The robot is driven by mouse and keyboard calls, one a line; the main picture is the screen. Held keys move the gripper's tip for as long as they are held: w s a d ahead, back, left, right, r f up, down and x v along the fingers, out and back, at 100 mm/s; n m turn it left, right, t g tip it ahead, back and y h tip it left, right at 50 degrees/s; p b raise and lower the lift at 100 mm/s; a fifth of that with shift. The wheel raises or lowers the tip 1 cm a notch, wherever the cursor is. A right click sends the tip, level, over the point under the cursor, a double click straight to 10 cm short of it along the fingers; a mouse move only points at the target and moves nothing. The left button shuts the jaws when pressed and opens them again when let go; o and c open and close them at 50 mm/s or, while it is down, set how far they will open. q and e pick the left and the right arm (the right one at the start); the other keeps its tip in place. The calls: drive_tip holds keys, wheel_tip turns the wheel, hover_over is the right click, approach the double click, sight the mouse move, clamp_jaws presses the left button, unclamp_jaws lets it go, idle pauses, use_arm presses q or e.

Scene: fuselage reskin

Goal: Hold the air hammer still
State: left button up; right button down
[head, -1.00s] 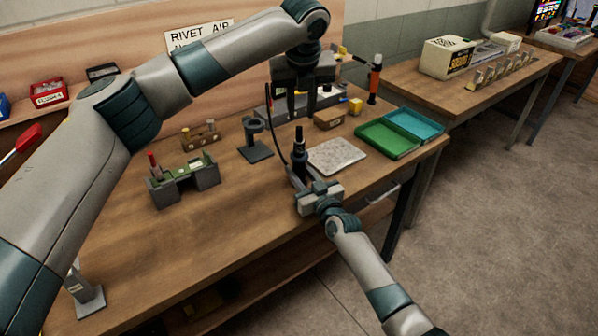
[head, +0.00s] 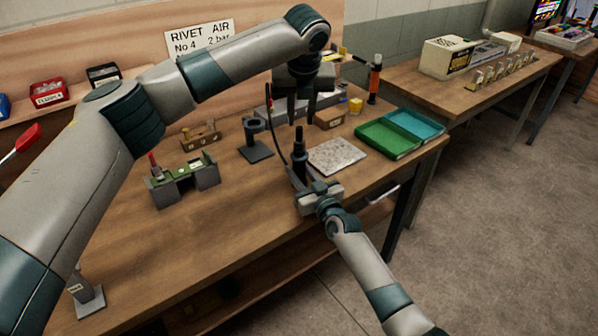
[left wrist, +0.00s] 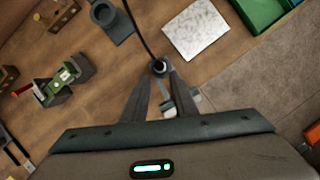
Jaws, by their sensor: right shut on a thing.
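The air hammer (head: 299,146) is a dark, slim tool standing upright near the front edge of the bench, with a thin dark hose curving up beside it. My right gripper (head: 299,178) is shut on its lower part. My left gripper (head: 301,118) points down above the hammer, its fingers apart and empty. In the left wrist view the hammer's round top (left wrist: 160,67) shows between and just beyond the open fingertips (left wrist: 159,76). Whether the fingers touch it cannot be told. The hammer's lower end is hidden by my right gripper.
A speckled grey plate (head: 336,156) lies right of the hammer, with green and teal trays (head: 388,140) beyond. A dark stand (head: 256,150) and a green-topped fixture (head: 184,181) are to the left. An orange-and-black tool (head: 375,78) stands behind. The bench's front left is mostly clear.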

sight(299, 132)
use_arm(q)
drive_tip(key=shift+x, duration=3.3)
clamp_jaws()
